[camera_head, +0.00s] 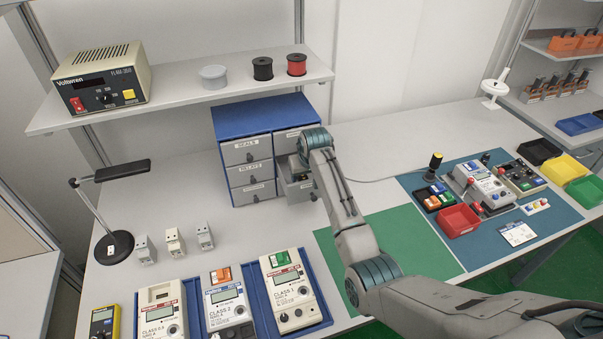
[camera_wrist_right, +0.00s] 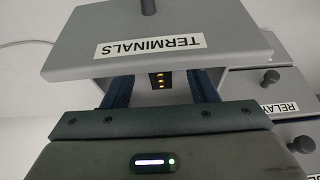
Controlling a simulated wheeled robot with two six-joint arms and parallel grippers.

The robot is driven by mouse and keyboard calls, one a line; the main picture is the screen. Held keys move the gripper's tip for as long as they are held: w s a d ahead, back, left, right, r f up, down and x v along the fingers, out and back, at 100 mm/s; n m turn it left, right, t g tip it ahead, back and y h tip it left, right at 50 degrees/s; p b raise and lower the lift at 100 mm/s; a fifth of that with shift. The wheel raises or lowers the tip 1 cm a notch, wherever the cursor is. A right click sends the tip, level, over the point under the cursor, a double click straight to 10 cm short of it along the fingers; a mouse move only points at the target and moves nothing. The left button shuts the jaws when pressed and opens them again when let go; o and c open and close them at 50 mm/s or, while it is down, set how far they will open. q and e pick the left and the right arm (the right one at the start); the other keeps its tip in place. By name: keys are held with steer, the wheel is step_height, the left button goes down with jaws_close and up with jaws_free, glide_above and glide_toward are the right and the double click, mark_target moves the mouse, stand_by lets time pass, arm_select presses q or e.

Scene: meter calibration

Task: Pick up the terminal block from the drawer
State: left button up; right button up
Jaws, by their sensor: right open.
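The drawer labelled TERMINALS (camera_wrist_right: 100,58) is pulled out, and its label shows upside down in the right wrist view. In the head view the open drawer (camera_head: 293,192) sits at the right of the blue-topped cabinet, partly hidden by my arm. The terminal block (camera_wrist_right: 160,82) is dark with brass-coloured contacts and lies inside the drawer. My right gripper (camera_wrist_right: 163,90) is open, with its two blue fingers reaching into the drawer on either side of the block. I cannot tell whether they touch it. My left gripper is not in view.
The cabinet (camera_head: 243,113) has other closed drawers labelled SEALS and RELAYS. A shelf (camera_head: 200,88) with spools and a power supply hangs above left. Meters (camera_head: 160,315) stand in blue trays in front. The green mat (camera_head: 405,240) looks clear beside my right arm.

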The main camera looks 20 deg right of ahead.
steer(key=shift+x, duration=1.3)
steer(key=c, duration=1.1)
steer(key=shift+r, duration=0.1)
